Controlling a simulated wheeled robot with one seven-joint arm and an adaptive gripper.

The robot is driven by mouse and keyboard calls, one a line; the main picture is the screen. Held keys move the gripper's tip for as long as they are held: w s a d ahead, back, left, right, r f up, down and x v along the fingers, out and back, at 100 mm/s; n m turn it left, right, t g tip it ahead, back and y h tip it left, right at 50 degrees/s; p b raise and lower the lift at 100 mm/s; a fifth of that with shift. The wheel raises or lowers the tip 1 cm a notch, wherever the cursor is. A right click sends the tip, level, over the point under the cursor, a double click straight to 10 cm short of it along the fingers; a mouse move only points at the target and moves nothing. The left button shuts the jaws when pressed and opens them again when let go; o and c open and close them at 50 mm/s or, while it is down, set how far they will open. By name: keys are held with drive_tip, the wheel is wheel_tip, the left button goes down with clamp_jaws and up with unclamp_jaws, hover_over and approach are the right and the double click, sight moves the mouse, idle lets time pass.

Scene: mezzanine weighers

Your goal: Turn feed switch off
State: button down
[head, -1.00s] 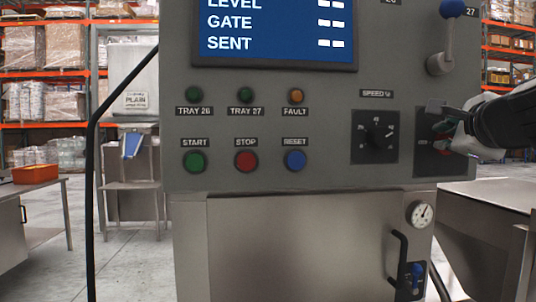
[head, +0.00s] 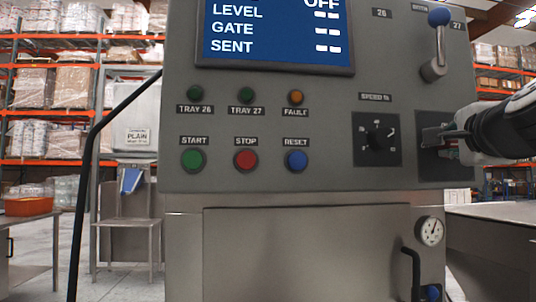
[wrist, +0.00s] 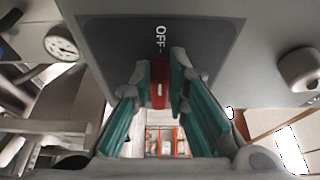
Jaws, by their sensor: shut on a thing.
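The feed switch has a dark square plate (head: 431,166) at the lower right of the grey control panel, with my gripper (head: 456,137) in front of it. In the wrist view its red handle (wrist: 159,84) stands between the two fingertips of my gripper (wrist: 163,80), which are shut on it. The handle lies in line with the word OFF (wrist: 160,38) on the dark plate. In the head view my gripper hides most of the switch and its handle. The blue screen (head: 275,35) reads OFF at its top right.
The speed dial (head: 377,138) sits just left of the switch plate. A blue-knobbed lever (head: 436,45) stands above it. Start (head: 194,160), stop (head: 246,160) and reset (head: 296,160) buttons are further left. A gauge (head: 431,231) is below. A steel table stands at right.

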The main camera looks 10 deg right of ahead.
drive_tip(key=c, duration=1.6)
unclamp_jaws()
drive_tip(key=shift+w, duration=0.1)
drive_tip(key=shift+o, duration=0.2)
drive_tip(key=shift+s+a, duration=0.15)
drive_tip(key=shift+s, duration=0.4)
drive_tip(key=v, duration=1.1)
drive_tip(key=shift+f, duration=0.1)
